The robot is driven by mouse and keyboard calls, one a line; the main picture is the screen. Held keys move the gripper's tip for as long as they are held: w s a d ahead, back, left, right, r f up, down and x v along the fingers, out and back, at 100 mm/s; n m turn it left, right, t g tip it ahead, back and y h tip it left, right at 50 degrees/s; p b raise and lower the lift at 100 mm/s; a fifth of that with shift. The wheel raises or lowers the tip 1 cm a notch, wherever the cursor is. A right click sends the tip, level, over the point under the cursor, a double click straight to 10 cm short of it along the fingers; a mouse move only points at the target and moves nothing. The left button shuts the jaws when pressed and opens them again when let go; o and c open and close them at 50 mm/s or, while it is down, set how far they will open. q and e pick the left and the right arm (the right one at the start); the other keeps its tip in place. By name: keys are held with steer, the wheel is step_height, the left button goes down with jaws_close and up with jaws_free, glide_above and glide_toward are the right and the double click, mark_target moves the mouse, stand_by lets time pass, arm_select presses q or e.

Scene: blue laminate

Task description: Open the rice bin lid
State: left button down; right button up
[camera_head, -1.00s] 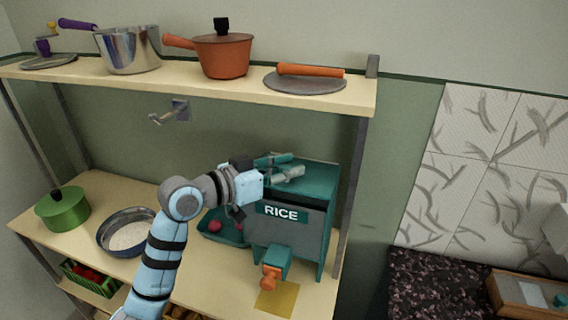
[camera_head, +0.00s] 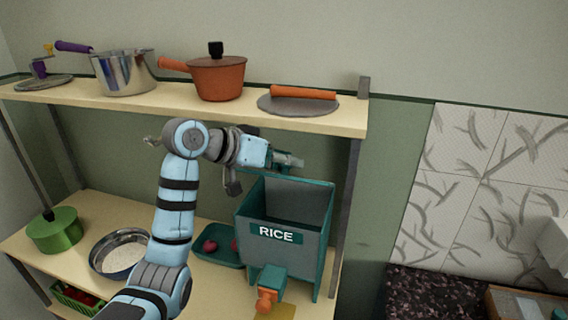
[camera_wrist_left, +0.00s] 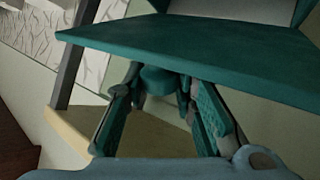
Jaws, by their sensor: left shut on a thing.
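The rice bin (camera_head: 299,239), grey and teal with a RICE label, stands on the counter under the shelf. Its top is open and I see into it in the head view. My left gripper (camera_head: 292,161) is above the bin's back left part. In the left wrist view my left gripper (camera_wrist_left: 160,92) has its two fingers around a round teal knob (camera_wrist_left: 158,80) on the teal lid (camera_wrist_left: 205,42). The lid is raised; in the head view the gripper and the viewing angle make it hard to make out. My right gripper is not in view.
The wooden shelf (camera_head: 200,113) runs close above and behind my left gripper, with an orange pot (camera_head: 218,80) and a steel pot (camera_head: 125,72) on it. A bowl of rice (camera_head: 121,255), a green pot (camera_head: 53,232) and a teal tray (camera_head: 218,257) are left of the bin.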

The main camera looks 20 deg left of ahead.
arm_select(q)
steer(key=shift+f, duration=0.1)
steer(key=c, duration=1.5)
jaws_free()
steer(key=shift+c, duration=0.2)
steer(key=shift+o, duration=1.2)
steer(key=shift+d, duration=0.1)
steer(key=shift+w, duration=0.2)
steer(key=v, duration=1.2)
